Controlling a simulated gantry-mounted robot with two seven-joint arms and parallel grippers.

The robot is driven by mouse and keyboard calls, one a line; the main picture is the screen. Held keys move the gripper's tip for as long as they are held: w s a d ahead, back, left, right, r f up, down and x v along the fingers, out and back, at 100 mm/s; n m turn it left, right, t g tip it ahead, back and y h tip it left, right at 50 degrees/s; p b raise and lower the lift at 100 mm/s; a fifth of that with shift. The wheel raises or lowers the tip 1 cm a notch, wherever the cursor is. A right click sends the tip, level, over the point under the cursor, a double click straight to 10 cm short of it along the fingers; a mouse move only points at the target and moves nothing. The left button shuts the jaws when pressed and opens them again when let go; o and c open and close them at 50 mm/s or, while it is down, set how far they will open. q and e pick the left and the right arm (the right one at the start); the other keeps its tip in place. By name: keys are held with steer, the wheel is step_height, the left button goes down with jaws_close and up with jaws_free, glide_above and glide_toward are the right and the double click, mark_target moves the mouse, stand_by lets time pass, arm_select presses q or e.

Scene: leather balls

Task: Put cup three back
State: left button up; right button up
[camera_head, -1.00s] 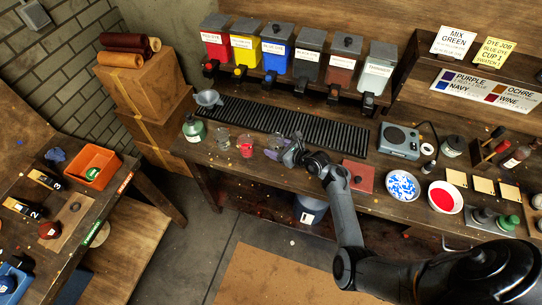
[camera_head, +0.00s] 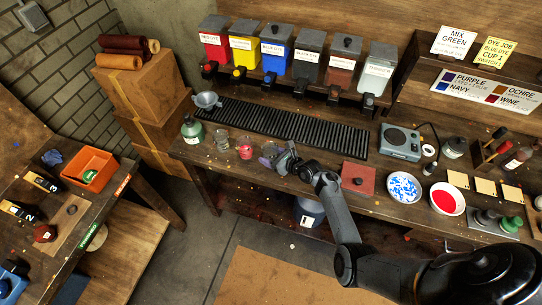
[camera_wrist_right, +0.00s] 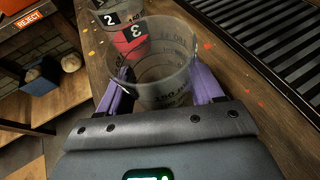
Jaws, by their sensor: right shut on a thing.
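Cup three (camera_wrist_right: 165,75) is a clear cup with measuring marks and a black "3" label, which appears upside down in the right wrist view. My right gripper (camera_head: 273,157) is shut on it, with a purple finger on each side of the cup. In the head view cup three (camera_head: 268,149) is partly hidden by the gripper, close to the right of the cup with red dye (camera_head: 245,150). I cannot tell whether its base touches the bench. My left gripper is not in view.
The black slatted rack (camera_head: 290,127) runs behind the cups, under the dye dispensers. A red square (camera_head: 357,177) lies right of my gripper. An orange bin (camera_head: 91,168) is on the left table.

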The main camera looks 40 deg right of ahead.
steer(key=shift+f, duration=0.15)
steer(key=o, duration=1.1)
